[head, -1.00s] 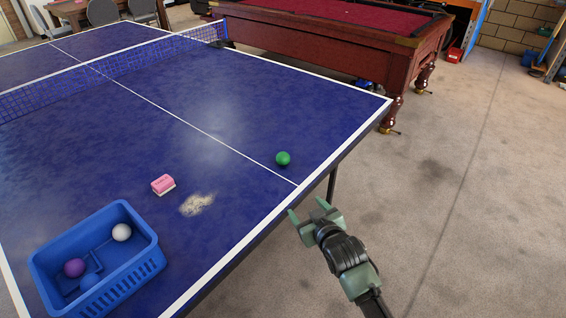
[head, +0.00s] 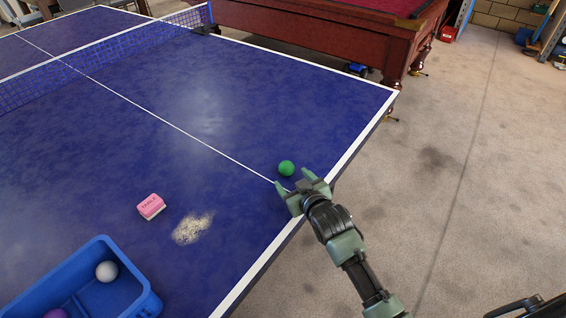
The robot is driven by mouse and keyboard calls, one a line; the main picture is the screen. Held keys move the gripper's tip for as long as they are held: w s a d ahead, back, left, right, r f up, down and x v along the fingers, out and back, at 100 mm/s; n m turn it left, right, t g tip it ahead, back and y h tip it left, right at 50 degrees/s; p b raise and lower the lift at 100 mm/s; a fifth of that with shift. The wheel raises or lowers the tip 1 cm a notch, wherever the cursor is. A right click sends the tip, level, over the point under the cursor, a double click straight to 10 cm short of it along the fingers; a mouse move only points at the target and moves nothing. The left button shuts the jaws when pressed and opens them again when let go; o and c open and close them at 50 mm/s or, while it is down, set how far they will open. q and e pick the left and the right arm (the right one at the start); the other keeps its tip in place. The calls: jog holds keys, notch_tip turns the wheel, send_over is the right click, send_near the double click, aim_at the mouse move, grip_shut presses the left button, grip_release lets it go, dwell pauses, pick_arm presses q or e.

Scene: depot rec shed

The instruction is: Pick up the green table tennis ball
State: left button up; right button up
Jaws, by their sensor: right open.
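The green table tennis ball (head: 286,168) rests on the blue table tennis table (head: 215,95), near its right edge and by the end of the white centre line. My right gripper (head: 293,181) is over the table's edge, just on the near side of the ball. Its two fingers are apart and point toward the ball, with nothing held between them. The ball is in full view; whether a fingertip touches it I cannot tell. My left gripper is not in view.
A blue basket (head: 140,277) with a white ball (head: 107,271) and a partly cut-off purple ball (head: 56,314) stands at lower left. A pink and white block (head: 151,206) and a pale worn patch (head: 192,228) lie nearby. A red pool table (head: 300,35) stands behind.

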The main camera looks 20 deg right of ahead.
aim_at(289, 172)
jog(key=shift+w+d, duration=0.15)
jog(key=shift+w, duration=0.85)
jog(key=x, duration=0.3)
jog(key=shift+s+d, duration=0.1)
jog(key=shift+w+f, duration=0.2)
jog(key=shift+w, duration=0.15)
jog(key=c, duration=1.4)
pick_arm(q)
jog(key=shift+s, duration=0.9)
